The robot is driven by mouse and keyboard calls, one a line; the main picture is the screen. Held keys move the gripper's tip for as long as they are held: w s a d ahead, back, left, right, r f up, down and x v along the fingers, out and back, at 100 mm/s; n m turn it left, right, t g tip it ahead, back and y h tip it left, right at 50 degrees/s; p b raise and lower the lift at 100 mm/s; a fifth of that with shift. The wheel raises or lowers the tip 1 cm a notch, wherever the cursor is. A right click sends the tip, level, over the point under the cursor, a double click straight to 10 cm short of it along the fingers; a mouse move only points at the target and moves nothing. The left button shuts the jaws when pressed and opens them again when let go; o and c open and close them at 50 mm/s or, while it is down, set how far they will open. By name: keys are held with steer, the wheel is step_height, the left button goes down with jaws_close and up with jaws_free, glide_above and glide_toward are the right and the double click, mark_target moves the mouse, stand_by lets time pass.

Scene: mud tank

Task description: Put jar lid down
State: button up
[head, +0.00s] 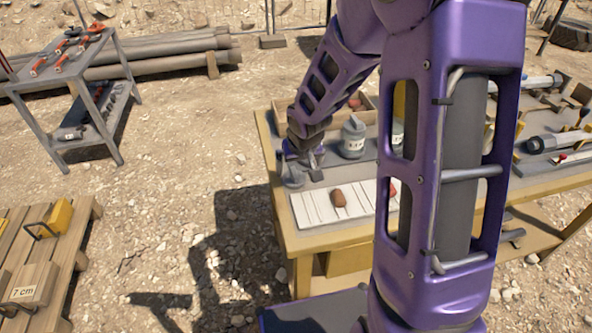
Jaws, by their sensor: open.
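My gripper (303,162) is at the end of my purple arm, low over the left end of the wooden table. It is open. A small grey, round object (292,178) sits on the table right below and beside the fingers; it may be the jar lid or a jar, and I cannot tell which. Whether the fingers touch it is not clear. A grey labelled jar (354,140) stands upright to the right of my gripper. A second labelled jar (398,137) stands further right, partly hidden by my arm.
A white slotted board (313,208) with reddish-brown lumps (338,198) lies at the table's (315,240) front edge. A wooden box (372,103) is behind the jars. Tools and tubes (560,140) cover the right side. A tool cart (70,85) and a pallet (75,250) stand left, with open gravel between.

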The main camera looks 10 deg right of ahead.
steer(key=p+v, duration=0.2)
steer(key=v, duration=0.5)
steer(key=shift+r, duration=0.25)
